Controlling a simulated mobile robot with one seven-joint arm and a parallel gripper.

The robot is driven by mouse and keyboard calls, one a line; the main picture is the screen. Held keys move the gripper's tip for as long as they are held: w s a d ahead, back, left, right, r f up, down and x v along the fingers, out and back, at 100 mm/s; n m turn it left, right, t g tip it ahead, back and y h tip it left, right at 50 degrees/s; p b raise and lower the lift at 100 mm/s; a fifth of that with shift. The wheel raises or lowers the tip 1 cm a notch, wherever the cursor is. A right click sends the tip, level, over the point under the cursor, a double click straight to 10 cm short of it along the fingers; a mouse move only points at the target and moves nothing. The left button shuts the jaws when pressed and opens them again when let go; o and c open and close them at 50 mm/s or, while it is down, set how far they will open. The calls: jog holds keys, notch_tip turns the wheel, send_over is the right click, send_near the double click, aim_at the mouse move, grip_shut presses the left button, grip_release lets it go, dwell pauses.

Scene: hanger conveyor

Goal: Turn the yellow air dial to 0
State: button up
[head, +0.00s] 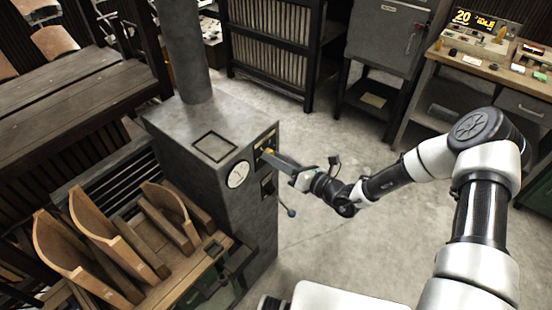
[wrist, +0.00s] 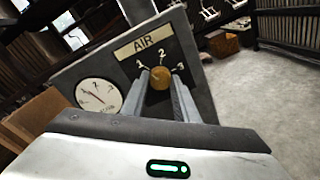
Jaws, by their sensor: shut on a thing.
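The yellow air dial (wrist: 160,74) is on a black plate under a label reading AIR (wrist: 143,42) on the grey machine. The numbers 1, 2 and 3 show around it; no 0 is visible, and the lower left of the scale is hidden by a finger. I cannot tell which number the dial points at. My gripper (wrist: 159,84) has one finger on each side of the dial and is shut on it. In the head view, my gripper (head: 272,157) reaches the machine's right face, with a bit of yellow at its tips.
A round white gauge (wrist: 98,95) is left of the dial; it also shows in the head view (head: 238,174). Curved wooden pieces (head: 97,240) stand at the left front. The floor to the right is clear.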

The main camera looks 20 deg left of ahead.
jog(key=shift+f+n+t+b, duration=0.15)
jog(key=shift+n+b, duration=0.5)
jog(key=shift+n, duration=2.55)
jog(key=shift+r+n+t+b, duration=0.2)
jog(key=shift+n+b, duration=0.45)
jog(key=shift+n, duration=2.85)
jog(key=o, duration=1.1)
jog(key=shift+c, duration=0.2)
jog(key=b+v, duration=0.1)
jog(key=v, duration=1.6)
jog(key=shift+d+f, duration=0.2)
jog(key=shift+f, duration=0.2)
